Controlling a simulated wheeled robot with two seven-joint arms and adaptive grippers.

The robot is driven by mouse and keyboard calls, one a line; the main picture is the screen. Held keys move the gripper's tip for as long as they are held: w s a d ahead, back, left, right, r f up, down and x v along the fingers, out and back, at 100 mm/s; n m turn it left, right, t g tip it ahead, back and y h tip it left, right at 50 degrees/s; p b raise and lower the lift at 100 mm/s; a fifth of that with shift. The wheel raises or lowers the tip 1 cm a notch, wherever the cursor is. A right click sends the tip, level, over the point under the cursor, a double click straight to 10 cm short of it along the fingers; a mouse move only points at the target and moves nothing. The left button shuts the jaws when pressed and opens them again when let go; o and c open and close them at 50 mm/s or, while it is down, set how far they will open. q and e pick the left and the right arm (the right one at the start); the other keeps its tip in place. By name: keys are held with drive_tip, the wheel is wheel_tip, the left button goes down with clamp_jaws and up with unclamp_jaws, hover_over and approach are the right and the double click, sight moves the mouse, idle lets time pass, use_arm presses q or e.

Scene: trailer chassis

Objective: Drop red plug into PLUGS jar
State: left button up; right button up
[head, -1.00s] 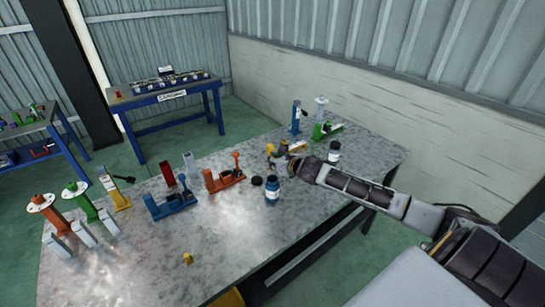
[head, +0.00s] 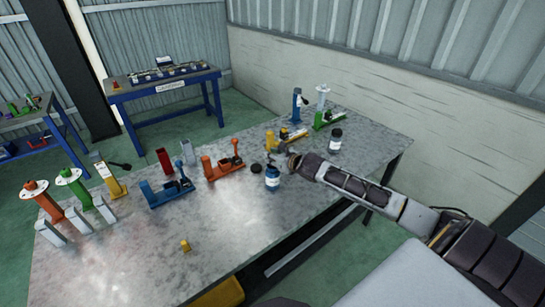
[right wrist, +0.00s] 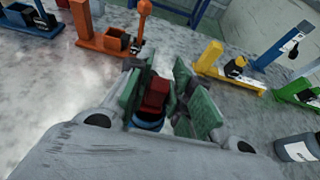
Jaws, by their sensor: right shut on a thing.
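A blue jar with a white label (head: 272,184) stands near the middle of the metal table; its label is too small to read. My right gripper (head: 272,160) is just above the jar mouth, pointing down. In the right wrist view its green-padded fingers (right wrist: 165,100) are shut on the red plug (right wrist: 156,95). The blue jar's rim (right wrist: 148,125) shows directly below the plug, partly hidden by the fingers and wrist. I cannot tell whether the plug touches the rim. My left gripper is out of view.
A black lid (head: 256,169) lies left of the jar. A dark jar (head: 335,142) stands to the right. Orange (head: 224,168), blue (head: 167,190) and yellow (head: 287,139) fixtures stand around. A small yellow piece (head: 185,246) sits at the front. The table's front middle is mostly clear.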

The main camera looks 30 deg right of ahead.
drive_tip(key=o, duration=0.8)
drive_tip(key=shift+r, duration=0.1)
drive_tip(key=shift+r+p, duration=2.4)
drive_tip(key=shift+p, duration=0.05)
drive_tip(key=shift+r, duration=1.05)
